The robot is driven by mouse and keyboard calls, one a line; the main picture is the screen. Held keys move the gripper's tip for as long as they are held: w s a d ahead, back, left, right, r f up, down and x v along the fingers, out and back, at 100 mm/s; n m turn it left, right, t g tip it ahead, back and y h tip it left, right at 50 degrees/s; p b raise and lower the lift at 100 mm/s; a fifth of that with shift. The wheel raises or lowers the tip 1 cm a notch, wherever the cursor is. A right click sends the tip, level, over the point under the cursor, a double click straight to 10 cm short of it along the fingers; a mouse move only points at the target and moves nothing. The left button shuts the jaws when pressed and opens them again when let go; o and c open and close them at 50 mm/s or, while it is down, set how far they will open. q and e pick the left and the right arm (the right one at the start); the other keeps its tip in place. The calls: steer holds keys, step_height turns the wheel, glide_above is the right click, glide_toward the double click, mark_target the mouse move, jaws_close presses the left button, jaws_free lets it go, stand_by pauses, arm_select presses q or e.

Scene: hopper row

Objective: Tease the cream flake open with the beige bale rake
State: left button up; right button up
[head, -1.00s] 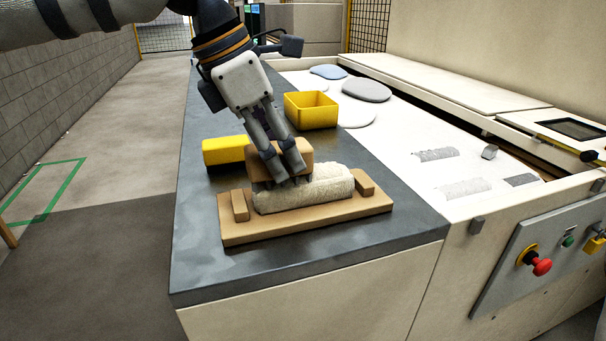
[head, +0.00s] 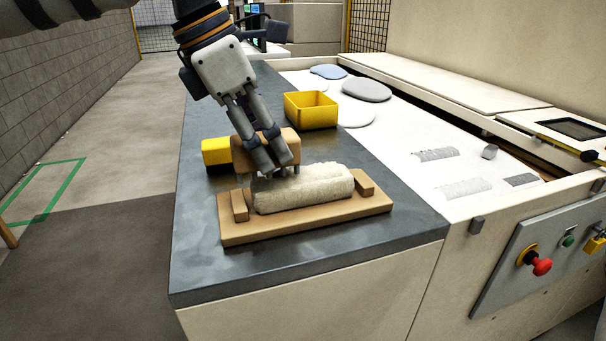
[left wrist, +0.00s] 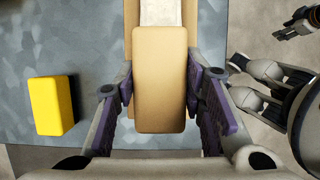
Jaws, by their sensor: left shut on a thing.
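The cream flake (head: 312,190) is a long, rough-surfaced roll lying on a beige board (head: 300,228) with a raised block at each end. The beige bale rake (head: 243,154) is a rounded block; it also shows in the left wrist view (left wrist: 160,80). My left gripper (head: 279,164) is shut on the rake, with a finger on either side of it. The rake is at the far left end of the flake, and its underside is hidden, so I cannot tell whether it touches. Part of what seems my right gripper (left wrist: 293,24) shows in the left wrist view; its jaws are unclear.
A yellow block (head: 216,152) sits just left of the rake. An open yellow bin (head: 311,110) stands behind on the dark worktop (head: 330,258). A white bed with grey and blue pads (head: 366,90) lies to the right. The worktop's front is clear.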

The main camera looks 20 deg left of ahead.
arm_select(q)
steer(key=shift+r, duration=2.2)
